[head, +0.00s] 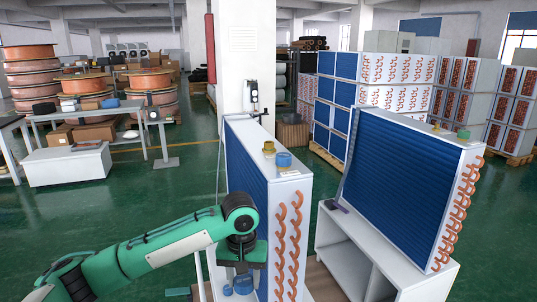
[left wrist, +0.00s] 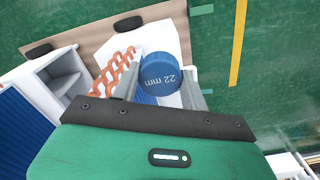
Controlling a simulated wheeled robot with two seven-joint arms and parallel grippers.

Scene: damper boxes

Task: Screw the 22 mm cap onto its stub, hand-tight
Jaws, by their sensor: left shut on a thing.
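A blue cap (left wrist: 160,74) marked "22 mm" sits between the fingers of my left gripper in the left wrist view. In the head view my left gripper (head: 238,282) points down beside the left coil unit (head: 291,190), low at its near left side, shut on the blue cap (head: 243,285). Another blue cap (head: 284,160) and a brass-coloured fitting (head: 269,148) stand on top of that unit. I cannot make out the stub for the 22 mm cap, nor whether the cap touches one. My right gripper is in neither view.
A second coil unit (head: 405,175) stands on a white shelf stand (head: 340,235) to the right, with a green cap (head: 463,134) on top. Copper bends stick out from both units. Green floor is open behind, before a workbench (head: 90,110) and cable reels.

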